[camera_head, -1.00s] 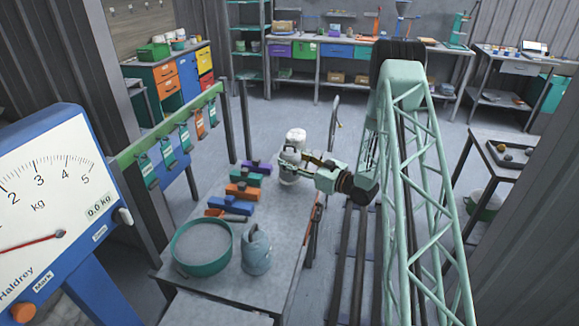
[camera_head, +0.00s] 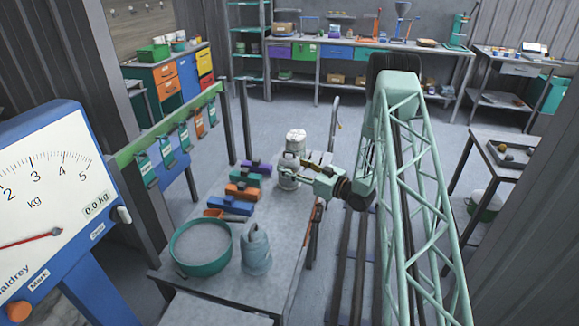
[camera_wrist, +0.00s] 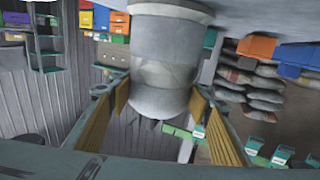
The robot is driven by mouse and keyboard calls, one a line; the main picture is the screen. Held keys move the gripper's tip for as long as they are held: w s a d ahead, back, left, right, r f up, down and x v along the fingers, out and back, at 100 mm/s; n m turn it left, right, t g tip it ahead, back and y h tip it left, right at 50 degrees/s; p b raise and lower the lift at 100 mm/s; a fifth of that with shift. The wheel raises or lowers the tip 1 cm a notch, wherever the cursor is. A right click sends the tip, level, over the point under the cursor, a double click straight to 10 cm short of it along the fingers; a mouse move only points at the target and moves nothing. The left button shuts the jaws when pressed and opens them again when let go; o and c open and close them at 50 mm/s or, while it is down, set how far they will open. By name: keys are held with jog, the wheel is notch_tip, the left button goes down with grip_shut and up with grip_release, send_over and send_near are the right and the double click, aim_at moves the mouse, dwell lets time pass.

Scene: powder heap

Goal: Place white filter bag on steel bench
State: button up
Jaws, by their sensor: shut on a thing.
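The white filter bag, as I take it, is the pale, roughly cylindrical thing (camera_head: 296,139) at the far end of the steel bench (camera_head: 285,220). My gripper (camera_head: 297,165) reaches it from the right and is shut on it. In the wrist view, the pale cylinder (camera_wrist: 163,70) fills the space between the yellow-faced fingers (camera_wrist: 160,115). Its wider band is at the picture's top edge. In the head view, the gripper partly covers its lower part, so I cannot tell whether its base touches the bench.
A round teal-rimmed pan (camera_head: 201,272) and a grey-blue bag-like vessel (camera_head: 257,249) stand on the near bench. Blue (camera_head: 232,207), orange (camera_head: 243,191), teal (camera_head: 245,179) and purple blocks (camera_head: 256,167) line its left side. A dial scale (camera_head: 50,200) stands left. The bench between is clear.

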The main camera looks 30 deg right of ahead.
jog(key=shift+f, duration=0.1)
jog(key=o, duration=0.4)
jog(key=shift+f, duration=0.1)
jog(key=o, duration=0.5)
jog(key=shift+r, duration=0.25)
jog(key=shift+p+v, duration=1.05)
jog(key=shift+v, duration=4.95)
